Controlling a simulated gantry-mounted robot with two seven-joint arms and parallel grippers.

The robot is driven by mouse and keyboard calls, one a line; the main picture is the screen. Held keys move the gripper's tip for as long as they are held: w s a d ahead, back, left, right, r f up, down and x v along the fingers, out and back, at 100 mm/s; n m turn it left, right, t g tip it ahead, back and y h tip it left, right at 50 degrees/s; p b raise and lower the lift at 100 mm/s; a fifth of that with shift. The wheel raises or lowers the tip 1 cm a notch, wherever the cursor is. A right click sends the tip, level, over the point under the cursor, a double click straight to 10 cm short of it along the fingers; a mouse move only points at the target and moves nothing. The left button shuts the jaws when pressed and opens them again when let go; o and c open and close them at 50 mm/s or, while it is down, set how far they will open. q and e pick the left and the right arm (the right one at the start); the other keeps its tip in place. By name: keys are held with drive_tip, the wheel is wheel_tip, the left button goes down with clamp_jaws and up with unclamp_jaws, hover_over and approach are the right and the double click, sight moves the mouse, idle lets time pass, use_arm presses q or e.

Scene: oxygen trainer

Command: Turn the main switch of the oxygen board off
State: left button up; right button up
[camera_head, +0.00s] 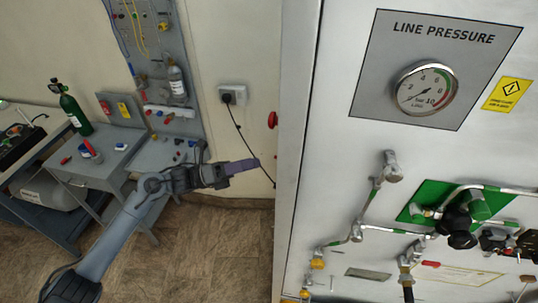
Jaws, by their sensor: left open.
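The oxygen board is a large white cabinet (345,160) filling the right half of the head view. A red knob (272,119) sticks out at its left side and is seen edge-on. It looks like the main switch, but its setting cannot be read. My left gripper (250,165), with purple fingers, is open and empty. In the picture it is just below and left of the red knob, apart from it. My right gripper is not in view.
The board's front carries a LINE PRESSURE gauge (426,89), pipes and a black valve knob (460,232). Behind my left arm are a wall socket (233,95) with a black cable, a grey table (95,165), a green bottle (74,112) and a grey tool panel (165,50).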

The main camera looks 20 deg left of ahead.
use_arm(q)
drive_tip(key=shift+p+x, duration=0.65)
drive_tip(key=shift+x, duration=2.3)
drive_tip(key=shift+c, duration=0.2)
drive_tip(key=c, duration=1)
